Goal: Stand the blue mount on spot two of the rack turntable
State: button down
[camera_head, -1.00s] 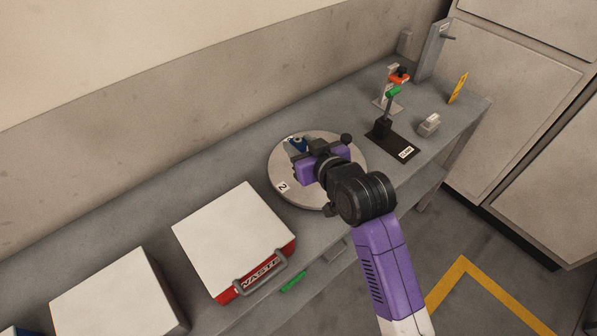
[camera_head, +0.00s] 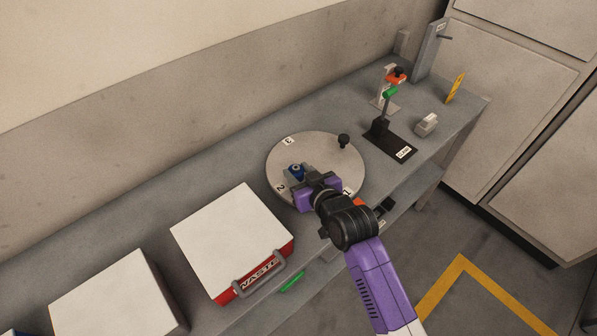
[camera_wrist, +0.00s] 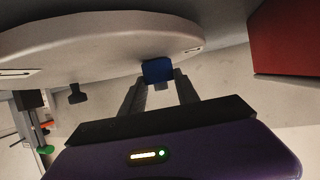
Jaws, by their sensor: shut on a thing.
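My gripper (camera_head: 299,176) is shut on the blue mount (camera_head: 296,169), over the front-left part of the round grey turntable (camera_head: 318,148). The mount is near the label 2 (camera_head: 281,189). In the wrist view, the blue mount (camera_wrist: 158,71) shows at the ends of my two grey fingers (camera_wrist: 160,84), against the turntable's rim (camera_wrist: 90,45). The fingers hide part of the mount. I cannot tell whether its base touches the turntable.
A black knob (camera_head: 344,141) stands at the turntable's back right. A white-lidded red waste box (camera_head: 233,240) is to the left. A black-based stand (camera_head: 388,140) and a small grey block (camera_head: 426,124) are to the right. Bench between box and turntable is narrow.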

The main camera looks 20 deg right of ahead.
jog(key=shift+f, duration=0.1)
jog(key=c, duration=0.9)
grip_release()
jog(key=shift+r, duration=0.25)
jog(key=a+v, duration=0.1)
jog(key=v, duration=1.1)
jog(key=shift+d+b, duration=0.4)
jog(key=shift+b, duration=0.05)
